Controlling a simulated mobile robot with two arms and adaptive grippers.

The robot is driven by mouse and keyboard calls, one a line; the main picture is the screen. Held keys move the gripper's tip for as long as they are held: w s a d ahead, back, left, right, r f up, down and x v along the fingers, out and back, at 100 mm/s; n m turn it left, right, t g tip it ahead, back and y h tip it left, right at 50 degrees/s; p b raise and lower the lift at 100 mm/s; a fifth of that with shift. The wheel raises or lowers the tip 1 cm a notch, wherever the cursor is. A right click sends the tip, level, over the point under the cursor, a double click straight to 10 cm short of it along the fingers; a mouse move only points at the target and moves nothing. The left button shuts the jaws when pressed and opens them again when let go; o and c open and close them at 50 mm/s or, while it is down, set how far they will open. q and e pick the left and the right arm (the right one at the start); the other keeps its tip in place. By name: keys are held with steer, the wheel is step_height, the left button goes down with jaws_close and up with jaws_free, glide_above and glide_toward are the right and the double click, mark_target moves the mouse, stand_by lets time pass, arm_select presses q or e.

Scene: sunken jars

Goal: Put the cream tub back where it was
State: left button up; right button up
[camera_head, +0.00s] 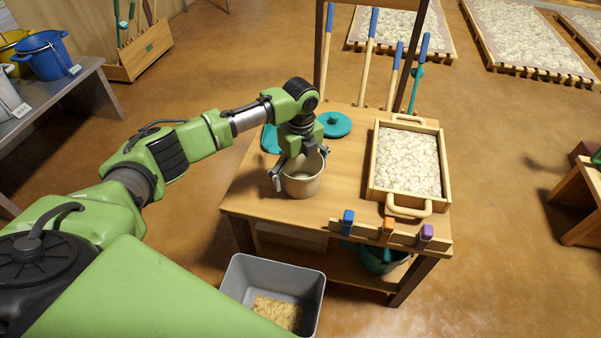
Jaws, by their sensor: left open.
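The cream tub (302,184), a round open pot, stands upright on the wooden table (345,203), left of the white-filled tray. My left gripper (299,170) points down over it, with its fingers apart on either side of the tub's rim. I cannot tell whether the fingers touch the tub. The gripper and wrist hide part of the tub's rim and inside. My right gripper is not in view.
A wooden tray (444,180) of white material stands on the table's right side. Teal lids (336,124) lie behind the gripper. Coloured clips (388,228) line the front edge. A grey bin (232,290) stands on the floor in front. Long-handled tools (370,45) lean at the back.

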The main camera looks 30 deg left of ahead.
arm_select(q)
steer(key=shift+r, duration=0.1)
steer(key=shift+r, duration=0.45)
step_height(320, 180, up, 11)
steer(key=p, duration=0.3)
steer(key=shift+r, duration=0.15)
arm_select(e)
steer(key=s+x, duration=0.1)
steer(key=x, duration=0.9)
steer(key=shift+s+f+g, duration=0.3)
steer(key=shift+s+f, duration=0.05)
